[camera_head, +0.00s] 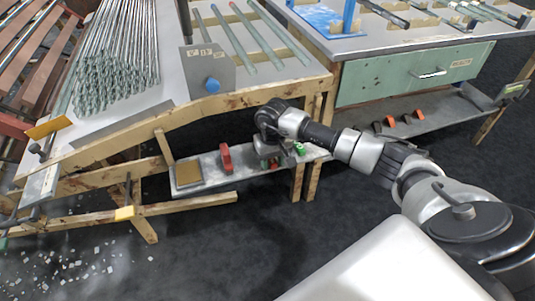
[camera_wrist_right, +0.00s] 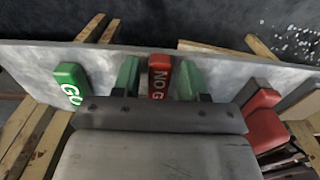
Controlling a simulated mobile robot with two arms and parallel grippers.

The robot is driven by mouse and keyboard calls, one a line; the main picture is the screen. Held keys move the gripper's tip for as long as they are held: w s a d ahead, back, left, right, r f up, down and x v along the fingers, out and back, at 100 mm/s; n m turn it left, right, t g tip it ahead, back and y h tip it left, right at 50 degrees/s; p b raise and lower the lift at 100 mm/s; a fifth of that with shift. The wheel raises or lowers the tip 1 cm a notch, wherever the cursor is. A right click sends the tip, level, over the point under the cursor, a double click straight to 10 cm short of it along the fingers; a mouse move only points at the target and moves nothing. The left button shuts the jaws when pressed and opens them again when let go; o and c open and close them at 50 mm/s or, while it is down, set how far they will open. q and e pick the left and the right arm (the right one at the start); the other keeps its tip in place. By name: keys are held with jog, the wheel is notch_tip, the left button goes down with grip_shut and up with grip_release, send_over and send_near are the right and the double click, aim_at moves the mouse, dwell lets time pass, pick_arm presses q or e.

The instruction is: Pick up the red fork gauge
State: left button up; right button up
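A red gauge piece (camera_wrist_right: 159,77) with white lettering, of which "NO G" shows, lies on the grey shelf (camera_wrist_right: 225,68) in the right wrist view. My right gripper (camera_wrist_right: 158,78) has its two green fingertips on either side of this piece, with a small gap on each side. Its lower end is hidden behind the gripper body. A green piece marked "GO" (camera_wrist_right: 69,82) lies to the left. In the head view my right gripper (camera_head: 273,162) is low over the shelf (camera_head: 207,158) and mostly covers the red piece. My left gripper is not in view.
Another red piece (camera_head: 226,158) stands on the shelf to the left of my right gripper; it also shows in the wrist view (camera_wrist_right: 264,122). The wooden table frame (camera_head: 215,103) runs just above the shelf. A green-drawer bench (camera_head: 410,75) stands to the right.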

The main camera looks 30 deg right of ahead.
grip_shut()
